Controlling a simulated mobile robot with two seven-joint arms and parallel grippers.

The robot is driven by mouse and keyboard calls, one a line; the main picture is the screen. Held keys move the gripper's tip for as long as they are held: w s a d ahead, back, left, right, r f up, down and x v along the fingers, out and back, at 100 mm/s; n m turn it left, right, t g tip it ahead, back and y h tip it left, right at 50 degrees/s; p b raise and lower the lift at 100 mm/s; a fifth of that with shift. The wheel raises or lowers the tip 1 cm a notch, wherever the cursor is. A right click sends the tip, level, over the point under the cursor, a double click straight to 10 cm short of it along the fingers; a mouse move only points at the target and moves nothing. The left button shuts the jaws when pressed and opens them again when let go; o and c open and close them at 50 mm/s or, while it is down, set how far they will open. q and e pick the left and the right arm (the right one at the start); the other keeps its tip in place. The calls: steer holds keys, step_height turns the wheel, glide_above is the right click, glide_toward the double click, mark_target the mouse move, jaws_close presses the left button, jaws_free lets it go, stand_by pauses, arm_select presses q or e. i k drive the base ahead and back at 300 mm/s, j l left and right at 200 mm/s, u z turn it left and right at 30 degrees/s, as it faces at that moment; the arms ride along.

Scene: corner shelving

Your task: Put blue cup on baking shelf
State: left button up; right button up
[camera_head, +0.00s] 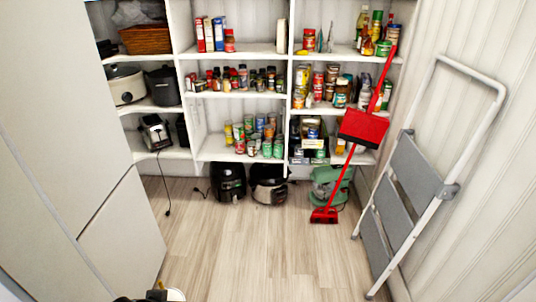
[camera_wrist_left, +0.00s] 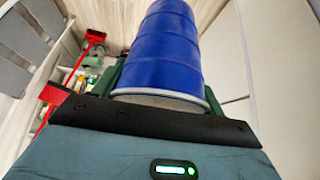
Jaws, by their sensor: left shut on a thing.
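The blue cup (camera_wrist_left: 172,50) fills the upper middle of the left wrist view, with a pale rim at its near end. My left gripper (camera_wrist_left: 163,92) is shut on it, with green fingers on either side. In the head view only a dark bit of my left gripper (camera_head: 150,297) shows at the bottom edge, beside a pale rounded edge, probably the cup's. White corner shelves (camera_head: 240,94) stand at the back, well away from the gripper. I cannot tell which shelf is the baking shelf. My right gripper is not in view.
Shelves hold boxes (camera_head: 209,34), jars and cans (camera_head: 265,130). A slow cooker (camera_head: 125,87) and toaster (camera_head: 155,132) stand left. A red broom (camera_head: 362,128) and stepladder (camera_head: 412,175) lean right. Appliances (camera_head: 228,182) sit below; the middle floor (camera_head: 250,245) is clear. A white cabinet (camera_head: 120,230) is left.

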mark_target(249, 52)
steer(key=i+l+z, duration=0.1)
steer(key=i+z, duration=0.35)
steer(key=i, duration=1.4)
steer(key=i+l+u, duration=0.1)
steer(key=i, duration=0.85)
